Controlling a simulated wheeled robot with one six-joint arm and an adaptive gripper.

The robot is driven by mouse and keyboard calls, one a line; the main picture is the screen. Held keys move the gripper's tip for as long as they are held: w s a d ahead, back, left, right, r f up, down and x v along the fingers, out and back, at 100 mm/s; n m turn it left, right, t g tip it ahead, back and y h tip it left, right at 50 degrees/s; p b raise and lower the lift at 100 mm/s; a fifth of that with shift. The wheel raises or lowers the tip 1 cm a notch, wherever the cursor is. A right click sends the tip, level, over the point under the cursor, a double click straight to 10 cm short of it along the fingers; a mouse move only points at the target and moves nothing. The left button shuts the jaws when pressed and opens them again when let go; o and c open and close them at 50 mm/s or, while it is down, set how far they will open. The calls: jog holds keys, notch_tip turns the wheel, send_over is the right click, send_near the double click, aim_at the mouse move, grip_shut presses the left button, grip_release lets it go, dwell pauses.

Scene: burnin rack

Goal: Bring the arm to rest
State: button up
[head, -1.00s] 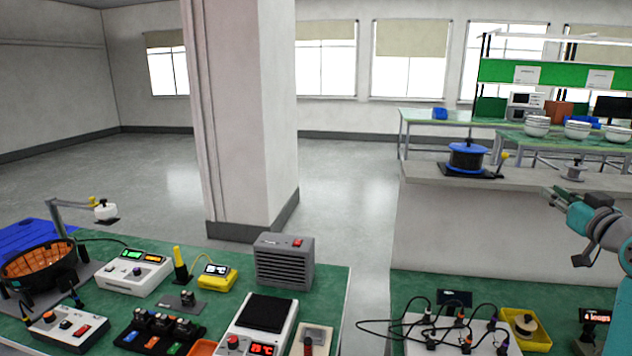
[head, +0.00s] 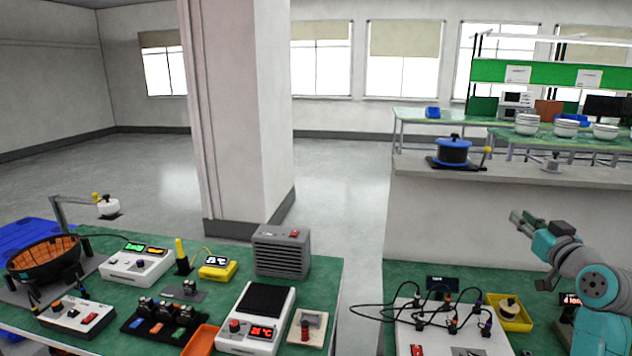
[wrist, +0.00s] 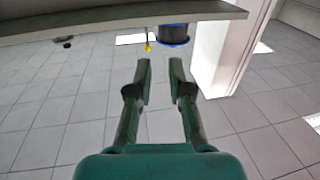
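My gripper (head: 523,222) is at the right in the head view, raised above the right green table and in front of the pale raised counter. My teal and grey arm comes in from the right edge, bent at the elbow. In the wrist view my gripper (wrist: 160,82) has its two dark fingers apart, with only floor showing between them. It holds nothing and touches nothing that I can see.
Below the gripper, the green table (head: 450,277) bears a white cable board (head: 408,335) and a yellow tray (head: 518,322). A blue-rimmed black pot (head: 453,150) stands on the counter (head: 420,165) behind. Several instruments crowd the left table (head: 325,275). A pillar (head: 240,110) stands behind it.

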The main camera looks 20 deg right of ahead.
jog(key=s+a+f+m+g, duration=0.1)
jog(key=a+f, duration=0.9)
jog(key=f, duration=0.2)
jog(key=s+a+f+m, duration=0.1)
jog(key=a+f, duration=0.9)
jog(key=f, duration=0.3)
jog(key=s+a+f+n+y, duration=0.1)
jog(key=s+a+f, duration=0.4)
jog(key=s+a, duration=0.15)
jog(key=s+a+f+y, duration=0.1)
jog(key=s+a+f, duration=0.35)
jog(key=a, duration=0.35)
jog(key=s+a+r+n+y, duration=0.1)
jog(key=s+a, duration=0.3)
jog(key=s, duration=0.4)
jog(key=s+a+r+n+g+y, duration=0.1)
jog(key=s+a+n+y, duration=0.1)
jog(key=s+a, duration=0.3)
jog(key=s+a+n+y, duration=0.1)
jog(key=s+a, duration=0.3)
jog(key=s, duration=0.9)
jog(key=shift+a+r+n+y, duration=0.3)
jog(key=shift+r+n, duration=0.1)
jog(key=shift+n, duration=0.1)
